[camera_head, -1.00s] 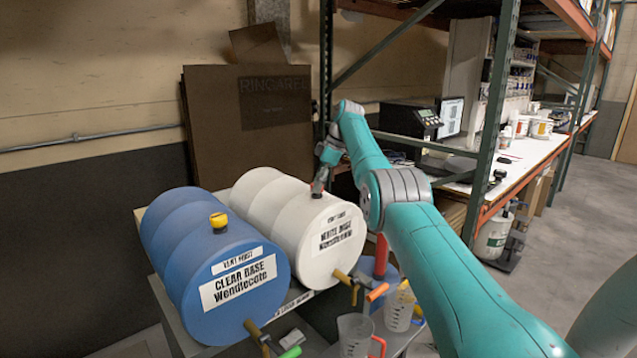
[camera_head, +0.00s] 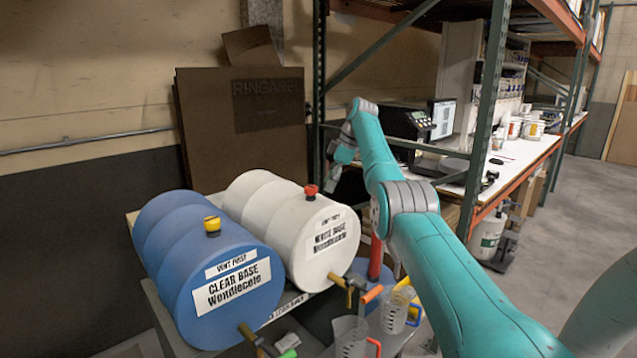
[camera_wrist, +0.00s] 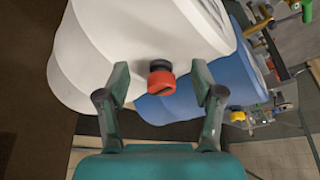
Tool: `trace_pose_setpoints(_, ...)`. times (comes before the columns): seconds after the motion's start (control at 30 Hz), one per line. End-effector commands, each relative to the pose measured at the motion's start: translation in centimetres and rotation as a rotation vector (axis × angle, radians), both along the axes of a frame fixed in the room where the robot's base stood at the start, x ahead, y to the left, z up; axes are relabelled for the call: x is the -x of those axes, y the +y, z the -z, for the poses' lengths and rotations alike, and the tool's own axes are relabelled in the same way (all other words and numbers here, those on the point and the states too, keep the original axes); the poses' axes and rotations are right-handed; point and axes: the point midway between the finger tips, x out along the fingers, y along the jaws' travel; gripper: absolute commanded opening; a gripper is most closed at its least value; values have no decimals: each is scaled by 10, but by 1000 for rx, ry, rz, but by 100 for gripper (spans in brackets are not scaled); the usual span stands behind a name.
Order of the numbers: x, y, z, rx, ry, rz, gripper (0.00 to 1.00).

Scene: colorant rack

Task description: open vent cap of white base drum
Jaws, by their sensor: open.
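The white base drum (camera_head: 275,215) lies on its side on a stand, with its label facing front. Its red vent cap (camera_head: 311,191) sits on top near the front end. In the wrist view the red cap (camera_wrist: 161,83) shows with a dark part behind it, against the white drum (camera_wrist: 125,45). My gripper (camera_wrist: 160,78) is open and empty, its two fingers to either side of the cap in that picture and not touching it. In the head view my gripper (camera_head: 335,163) is up and right of the cap, clear of it. I cannot tell whether the cap is loosened.
The blue clear base drum (camera_head: 200,265) with a yellow cap (camera_head: 212,225) lies left of the white drum. Taps and a clear jug (camera_head: 350,337) are at the front. A green rack post (camera_head: 318,90) stands behind. A white bench (camera_head: 515,165) is at the right.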

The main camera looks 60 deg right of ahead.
Motion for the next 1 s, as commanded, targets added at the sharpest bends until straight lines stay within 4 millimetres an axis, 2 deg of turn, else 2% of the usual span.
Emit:
trace_pose_setpoints(0.2, 35, -23, 0, -1, -1, 1, 67)
trace_pose_setpoints(0.4, 53, -34, 0, 0, -1, 0, 67)
trace_pose_setpoints(1.0, 57, -37, 0, 0, 0, -1, 67)
